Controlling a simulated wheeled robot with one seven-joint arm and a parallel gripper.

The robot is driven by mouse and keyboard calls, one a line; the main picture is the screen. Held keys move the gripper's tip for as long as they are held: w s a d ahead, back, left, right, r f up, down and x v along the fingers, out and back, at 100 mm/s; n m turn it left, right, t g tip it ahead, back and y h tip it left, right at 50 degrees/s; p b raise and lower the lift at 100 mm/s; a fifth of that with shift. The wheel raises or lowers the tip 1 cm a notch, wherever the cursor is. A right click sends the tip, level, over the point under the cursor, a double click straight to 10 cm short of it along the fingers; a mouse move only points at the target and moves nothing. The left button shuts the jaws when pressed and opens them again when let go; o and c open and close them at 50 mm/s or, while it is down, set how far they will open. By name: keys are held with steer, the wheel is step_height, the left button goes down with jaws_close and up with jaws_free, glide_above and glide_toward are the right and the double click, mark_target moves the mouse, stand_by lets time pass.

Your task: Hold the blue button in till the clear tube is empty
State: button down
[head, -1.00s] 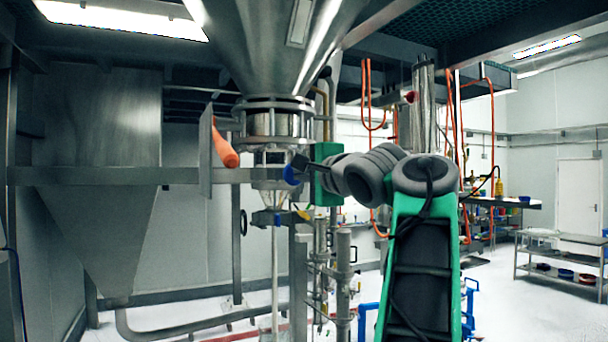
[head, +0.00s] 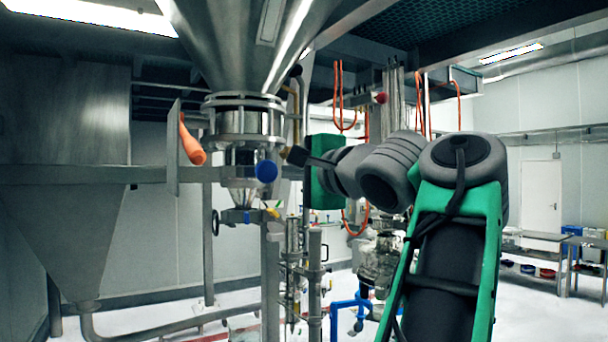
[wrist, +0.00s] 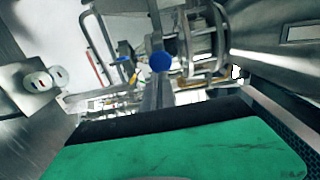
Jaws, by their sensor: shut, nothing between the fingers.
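The blue button (head: 266,171) is a round knob facing me at the right of the see-through section (head: 240,158) under the steel hopper. I take that section for the clear tube; I cannot tell how much powder is in it. The button also shows in the wrist view (wrist: 161,62), above the middle. My gripper (head: 289,154) is shut and empty. In the head view its dark tip is just right of and above the button, with a small gap.
The steel hopper (head: 250,45) hangs above the see-through section. An orange handle (head: 191,143) on a plate is to its left.

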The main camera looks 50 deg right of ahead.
steer(key=v, duration=0.4)
steer(key=shift+d, duration=0.15)
stand_by(0.4)
